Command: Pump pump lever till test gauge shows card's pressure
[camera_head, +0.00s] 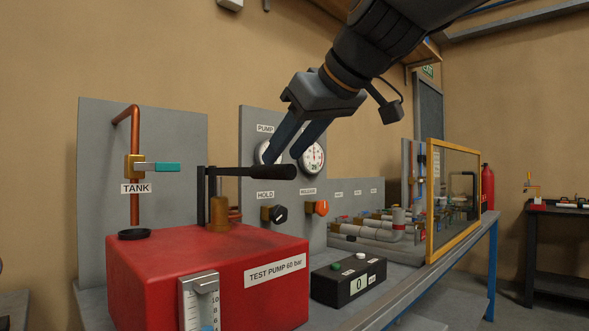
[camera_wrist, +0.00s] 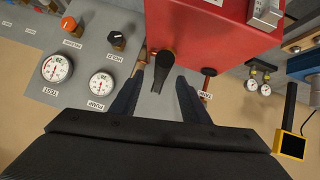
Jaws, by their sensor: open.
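The pump lever (camera_head: 255,173) is a black bar with a thick grip, lying about level above the red test pump (camera_head: 180,285). In the wrist view the lever (camera_wrist: 162,72) points between my fingers. My gripper (camera_head: 284,156) is open just above the grip end, its fingers apart and not closed on it. The test gauge (camera_head: 313,160) is a white dial on the grey panel, partly behind a finger; the wrist view shows it upside down (camera_wrist: 57,67). The pump gauge (camera_wrist: 102,84) is beside it. Their readings are too small to tell. I cannot make out a pressure card.
Below the gauges are a black hold knob (camera_head: 279,214) and an orange knob (camera_head: 318,208). A tank valve with a teal handle (camera_head: 160,167) is at left. A black box (camera_head: 348,280) shows 0.

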